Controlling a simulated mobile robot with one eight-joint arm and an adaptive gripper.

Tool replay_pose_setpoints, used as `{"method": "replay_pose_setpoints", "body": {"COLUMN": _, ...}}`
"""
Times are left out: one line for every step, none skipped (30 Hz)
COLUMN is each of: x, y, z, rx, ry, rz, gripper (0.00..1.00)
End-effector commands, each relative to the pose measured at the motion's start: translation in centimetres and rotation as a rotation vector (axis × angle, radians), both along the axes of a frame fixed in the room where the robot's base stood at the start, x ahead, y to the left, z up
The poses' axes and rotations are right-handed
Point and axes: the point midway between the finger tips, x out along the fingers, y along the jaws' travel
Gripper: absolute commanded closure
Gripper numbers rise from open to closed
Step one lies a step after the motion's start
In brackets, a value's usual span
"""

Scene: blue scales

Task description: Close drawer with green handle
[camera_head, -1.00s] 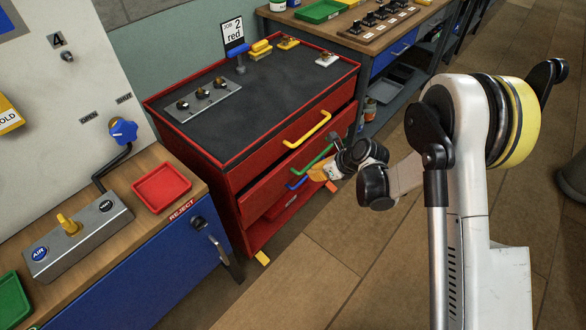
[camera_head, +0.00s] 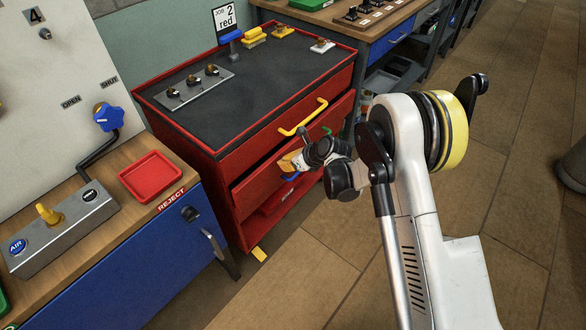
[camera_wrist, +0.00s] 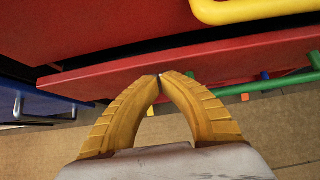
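The drawer with the green handle (camera_head: 327,131) is the red middle drawer (camera_head: 252,190) of the red cabinet, and it sticks out partly open below the top drawer. My gripper (camera_head: 287,164) is at its front, left of the green handle, and my wrist hides most of that handle. In the wrist view my gripper's yellow fingers (camera_wrist: 160,78) meet at the tips, with nothing visible between them. The tips overlap the red drawer front (camera_wrist: 110,76); I cannot tell if they touch it. The green handle (camera_wrist: 268,85) shows at right there.
A yellow handle (camera_head: 303,118) sits on the top drawer above my gripper. A blue handle (camera_head: 290,177) is below. A blue bench (camera_head: 150,250) with a grey handle stands at left.

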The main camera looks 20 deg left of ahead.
Motion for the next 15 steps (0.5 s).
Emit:
{"method": "replay_pose_setpoints", "body": {"x": 0.11, "y": 0.26, "z": -0.06, "rx": 0.000, "ry": 0.000, "rz": 0.000, "gripper": 1.00}}
{"method": "replay_pose_setpoints", "body": {"x": 0.16, "y": 0.36, "z": -0.03, "rx": 0.000, "ry": 0.000, "rz": 0.000, "gripper": 1.00}}
{"method": "replay_pose_setpoints", "body": {"x": 0.21, "y": 0.45, "z": 0.01, "rx": 0.000, "ry": 0.000, "rz": 0.000, "gripper": 1.00}}
{"method": "replay_pose_setpoints", "body": {"x": 0.23, "y": 0.49, "z": 0.04, "rx": 0.000, "ry": 0.000, "rz": 0.000, "gripper": 1.00}}
{"method": "replay_pose_setpoints", "body": {"x": 0.25, "y": 0.50, "z": 0.06, "rx": 0.000, "ry": -0.001, "rz": -0.001, "gripper": 1.00}}
{"method": "replay_pose_setpoints", "body": {"x": 0.25, "y": 0.51, "z": 0.08, "rx": 0.000, "ry": -0.001, "rz": -0.001, "gripper": 1.00}}
{"method": "replay_pose_setpoints", "body": {"x": 0.25, "y": 0.50, "z": 0.09, "rx": 0.000, "ry": -0.001, "rz": -0.001, "gripper": 1.00}}
{"method": "replay_pose_setpoints", "body": {"x": 0.25, "y": 0.50, "z": 0.10, "rx": 0.000, "ry": -0.001, "rz": -0.001, "gripper": 1.00}}
{"method": "replay_pose_setpoints", "body": {"x": 0.25, "y": 0.50, "z": 0.10, "rx": 0.000, "ry": -0.001, "rz": -0.001, "gripper": 1.00}}
{"method": "replay_pose_setpoints", "body": {"x": 0.24, "y": 0.49, "z": 0.11, "rx": 0.000, "ry": -0.001, "rz": -0.001, "gripper": 1.00}}
{"method": "replay_pose_setpoints", "body": {"x": 0.24, "y": 0.49, "z": 0.11, "rx": 0.000, "ry": -0.001, "rz": -0.001, "gripper": 1.00}}
{"method": "replay_pose_setpoints", "body": {"x": 0.25, "y": 0.50, "z": 0.10, "rx": 0.000, "ry": -0.001, "rz": -0.001, "gripper": 1.00}}
{"method": "replay_pose_setpoints", "body": {"x": 0.26, "y": 0.53, "z": 0.10, "rx": 0.000, "ry": -0.001, "rz": -0.001, "gripper": 1.00}}
{"method": "replay_pose_setpoints", "body": {"x": 0.30, "y": 0.64, "z": 0.08, "rx": 0.000, "ry": 0.000, "rz": 0.000, "gripper": 1.00}}
{"method": "replay_pose_setpoints", "body": {"x": 0.41, "y": 0.89, "z": 0.08, "rx": 0.000, "ry": -0.001, "rz": 0.001, "gripper": 1.00}}
